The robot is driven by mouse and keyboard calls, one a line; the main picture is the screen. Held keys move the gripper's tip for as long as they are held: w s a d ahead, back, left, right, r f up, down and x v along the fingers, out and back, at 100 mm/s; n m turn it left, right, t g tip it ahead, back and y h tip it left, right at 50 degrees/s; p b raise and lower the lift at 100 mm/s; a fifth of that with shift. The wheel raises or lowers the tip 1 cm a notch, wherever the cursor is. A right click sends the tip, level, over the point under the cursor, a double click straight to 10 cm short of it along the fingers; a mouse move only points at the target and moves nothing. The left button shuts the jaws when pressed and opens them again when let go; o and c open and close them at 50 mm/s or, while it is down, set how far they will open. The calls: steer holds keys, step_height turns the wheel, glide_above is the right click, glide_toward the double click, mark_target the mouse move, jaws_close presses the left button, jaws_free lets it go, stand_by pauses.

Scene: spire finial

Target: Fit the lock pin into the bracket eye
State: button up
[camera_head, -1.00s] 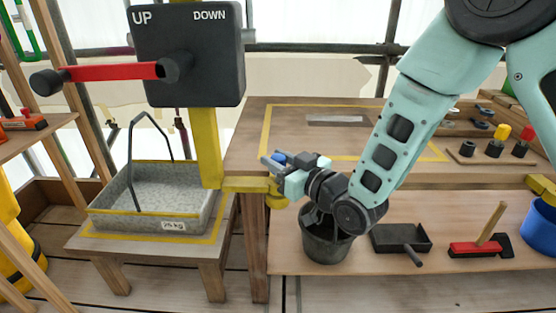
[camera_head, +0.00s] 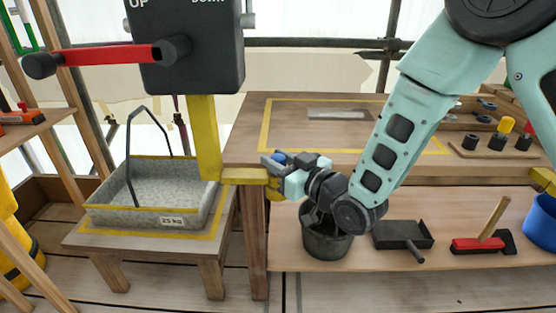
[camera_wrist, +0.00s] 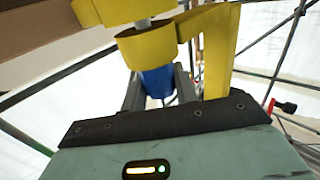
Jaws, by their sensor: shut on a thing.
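The lock pin shows as a blue grip (camera_wrist: 157,82) between the two grey fingers of my gripper (camera_wrist: 158,88) in the wrist view. The yellow bracket eye (camera_wrist: 147,48) sits right against the blue grip's end. A short grey rod (camera_wrist: 143,23) shows between this yellow ring and another yellow piece beyond it, roughly in line with the grip. How far the pin sits in the eye is partly hidden. In the head view, my gripper (camera_head: 273,162), with the blue grip (camera_head: 279,157), is at the yellow bracket (camera_head: 246,176) on the bench corner.
A yellow post (camera_head: 204,140) rises beside the bracket to a dark UP/DOWN box (camera_head: 190,50) with a red lever (camera_head: 105,57). A grey tray (camera_head: 150,200) stands on a low table at left. The workbench (camera_head: 285,135) lies behind my gripper; a dark bucket (camera_head: 325,240) is below.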

steer(key=shift+f, duration=0.2)
steer(key=o, duration=1.2)
steer(key=shift+r, duration=0.1)
steer(key=shift+c, duration=0.2)
steer(key=p+v, duration=1.3)
steer(key=v, duration=0.4)
steer(key=shift+s+d, duration=0.15)
steer(key=shift+d, duration=0.05)
